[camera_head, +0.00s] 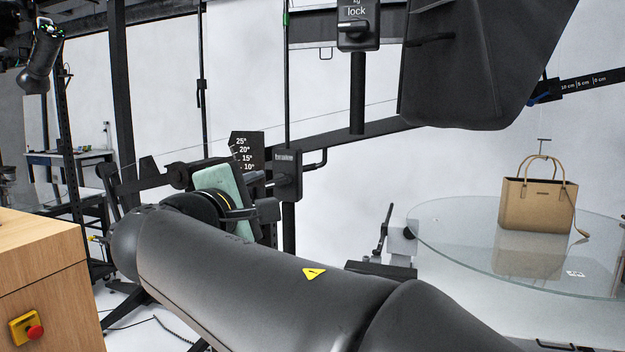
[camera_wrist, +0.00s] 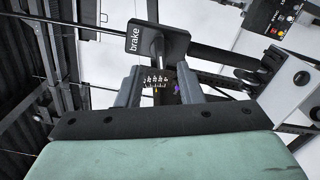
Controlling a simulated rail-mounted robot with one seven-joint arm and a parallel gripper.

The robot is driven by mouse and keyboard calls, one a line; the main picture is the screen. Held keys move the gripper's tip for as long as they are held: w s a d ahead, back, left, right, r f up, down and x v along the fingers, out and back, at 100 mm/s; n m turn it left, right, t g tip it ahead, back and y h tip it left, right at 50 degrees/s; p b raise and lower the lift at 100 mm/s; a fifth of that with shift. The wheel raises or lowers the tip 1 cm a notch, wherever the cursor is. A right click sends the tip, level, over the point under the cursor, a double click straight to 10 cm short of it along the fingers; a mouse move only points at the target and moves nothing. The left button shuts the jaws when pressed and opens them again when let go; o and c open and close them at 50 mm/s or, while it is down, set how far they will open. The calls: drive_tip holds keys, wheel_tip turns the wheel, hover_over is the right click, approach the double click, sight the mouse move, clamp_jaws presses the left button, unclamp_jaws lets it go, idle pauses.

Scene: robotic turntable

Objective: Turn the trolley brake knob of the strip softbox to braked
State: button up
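The dark brake plate (camera_head: 288,172), lettered "brake", stands on a black post left of centre in the head view. In the wrist view the brake plate (camera_wrist: 145,40) is tilted beyond my fingertips, with a short grey knob (camera_wrist: 158,46) at its face. My gripper (camera_wrist: 160,78) is open, its two grey-blue fingers apart and pointing at the plate. The knob lines up with the gap between them, and I see no clear contact. In the head view my gripper (camera_head: 250,212) is beside the plate, partly hidden by my arm. The black softbox (camera_head: 480,65) hangs at upper right.
A "lock" plate (camera_head: 357,25) with its own lever is higher up. An angle scale plate (camera_head: 247,152) is just left of the brake plate. A glass turntable (camera_head: 450,235) carrying a tan handbag (camera_head: 538,205) is at right. A wooden box (camera_head: 45,255) is at lower left.

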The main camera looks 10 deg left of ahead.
sight(275, 184)
drive_tip(key=w, duration=0.4)
drive_tip(key=w+d+p, duration=0.1)
drive_tip(key=w, duration=0.1)
drive_tip(key=shift+f, duration=0.1)
drive_tip(key=c, duration=0.7)
